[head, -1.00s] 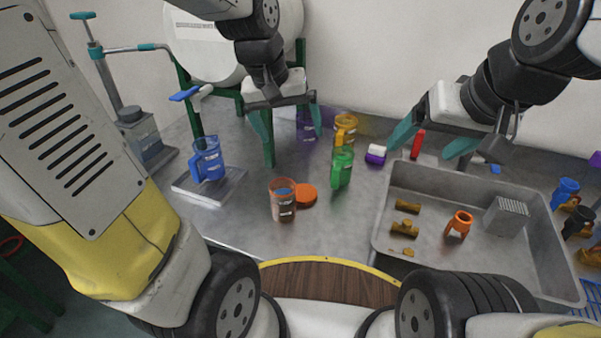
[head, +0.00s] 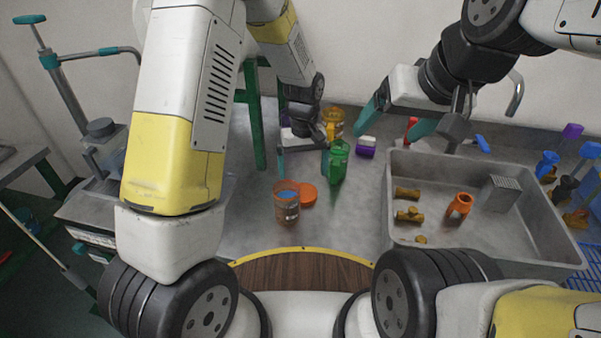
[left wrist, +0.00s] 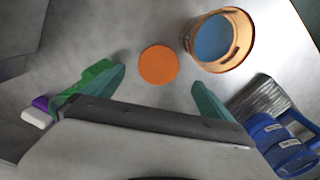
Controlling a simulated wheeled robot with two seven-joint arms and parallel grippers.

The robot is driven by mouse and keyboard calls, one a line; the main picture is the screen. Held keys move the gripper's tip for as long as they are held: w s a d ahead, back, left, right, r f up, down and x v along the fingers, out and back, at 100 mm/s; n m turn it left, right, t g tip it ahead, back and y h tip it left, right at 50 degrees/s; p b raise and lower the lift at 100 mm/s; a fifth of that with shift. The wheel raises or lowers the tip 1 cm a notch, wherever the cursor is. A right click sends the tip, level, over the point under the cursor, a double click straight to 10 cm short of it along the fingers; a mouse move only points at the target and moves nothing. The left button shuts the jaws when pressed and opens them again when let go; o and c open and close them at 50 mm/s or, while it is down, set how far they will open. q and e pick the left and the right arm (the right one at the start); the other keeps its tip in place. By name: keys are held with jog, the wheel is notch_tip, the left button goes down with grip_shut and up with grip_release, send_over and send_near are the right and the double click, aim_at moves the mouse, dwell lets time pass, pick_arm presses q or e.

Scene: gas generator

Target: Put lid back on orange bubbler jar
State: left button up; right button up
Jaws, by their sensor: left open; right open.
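The orange bubbler jar (head: 286,208) stands upright and open on the metal table, with blue showing inside. In the left wrist view the jar (left wrist: 242,48) is at upper right. The round orange lid (head: 308,196) lies flat on the table beside it; in the left wrist view the lid (left wrist: 158,64) sits just beyond the gap between my fingertips. My left gripper (head: 303,172) is open and empty, behind the jar and lid, and its open fingers (left wrist: 158,92) show in the left wrist view. My right gripper (head: 386,137) is open and empty above the table's back, near the tray.
A green jar (head: 338,162) stands close to my left gripper's right finger, a yellow jar (head: 334,122) behind it. A purple-and-white block (head: 367,146) lies nearby. A grey tray (head: 440,237) at right holds small brass parts and an orange piece. A blue jar (left wrist: 285,150) shows in the left wrist view.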

aim_at(303, 191)
pick_arm(q)
notch_tip(303, 191, down, 2)
jog(key=shift+f, duration=0.25)
dwell(0.4)
jog(key=shift+f, duration=0.15)
jog(key=f, duration=0.5)
jog(key=shift+w, duration=0.35)
jog(key=c, duration=1.5)
notch_tip(303, 191, up, 10)
jog(key=shift+r, duration=0.1)
jog(key=shift+c, duration=0.3)
